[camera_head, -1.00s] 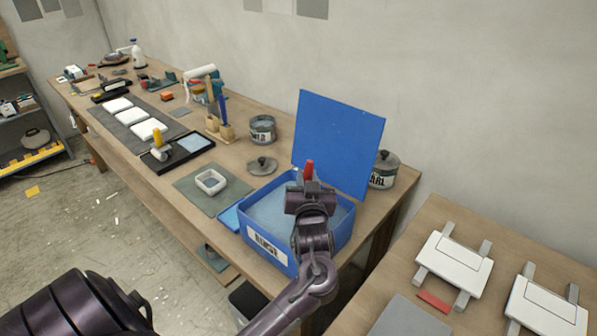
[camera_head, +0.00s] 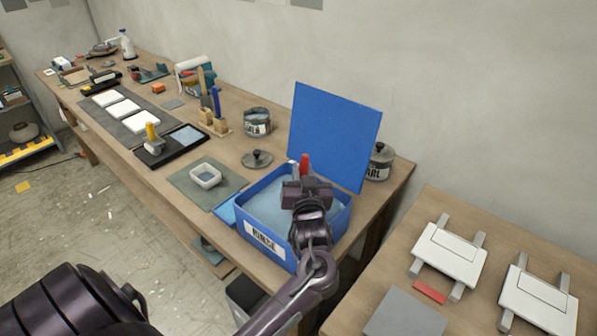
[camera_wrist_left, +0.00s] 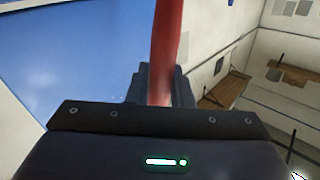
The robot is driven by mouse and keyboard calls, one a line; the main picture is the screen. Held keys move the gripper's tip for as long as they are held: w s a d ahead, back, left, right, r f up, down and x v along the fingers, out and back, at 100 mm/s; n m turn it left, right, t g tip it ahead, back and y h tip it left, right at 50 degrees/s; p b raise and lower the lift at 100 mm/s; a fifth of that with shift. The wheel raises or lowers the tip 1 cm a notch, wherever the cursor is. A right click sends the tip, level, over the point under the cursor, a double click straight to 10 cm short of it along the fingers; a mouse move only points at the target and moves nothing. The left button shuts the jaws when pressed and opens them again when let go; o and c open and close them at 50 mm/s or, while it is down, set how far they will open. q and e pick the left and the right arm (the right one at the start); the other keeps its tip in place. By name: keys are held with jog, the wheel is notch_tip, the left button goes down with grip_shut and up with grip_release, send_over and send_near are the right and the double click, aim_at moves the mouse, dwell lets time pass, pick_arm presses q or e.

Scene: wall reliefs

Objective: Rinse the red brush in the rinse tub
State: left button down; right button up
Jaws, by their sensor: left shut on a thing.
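The blue rinse tub (camera_head: 263,242), with a white label on its front, stands open at the near end of the long bench. Pale blue-grey liquid shows inside, and a tall blue panel (camera_head: 336,135) rises behind it. My left gripper (camera_head: 304,182) is over the tub and shut on the red brush, whose red handle (camera_head: 304,164) sticks up above the jaws. In the left wrist view the red handle (camera_wrist_left: 166,50) stands between the dark fingers (camera_wrist_left: 158,88). The brush's lower end is hidden behind my gripper, so I cannot tell whether it touches the liquid. My right gripper is not in view.
A grey can (camera_head: 379,163) stands behind the blue panel. A loose lid (camera_head: 257,159), an open can (camera_head: 257,122) and a small white dish (camera_head: 206,175) are left of the tub. A second table (camera_head: 462,210) with white panels stands at the right.

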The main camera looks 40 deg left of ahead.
pick_arm(q)
jog(key=shift+w+d+f+h, duration=0.1)
jog(key=shift+d+f+h, duration=0.15)
jog(key=shift+f+h, duration=0.2)
jog(key=shift+y, duration=0.25)
jog(key=shift+w+a+r, duration=0.1)
jog(key=shift+a+r, duration=0.15)
jog(key=shift+a, duration=1.25)
jog(key=shift+w+a+r, duration=0.1)
jog(key=shift+a+r, duration=0.1)
jog(key=shift+a, duration=1.25)
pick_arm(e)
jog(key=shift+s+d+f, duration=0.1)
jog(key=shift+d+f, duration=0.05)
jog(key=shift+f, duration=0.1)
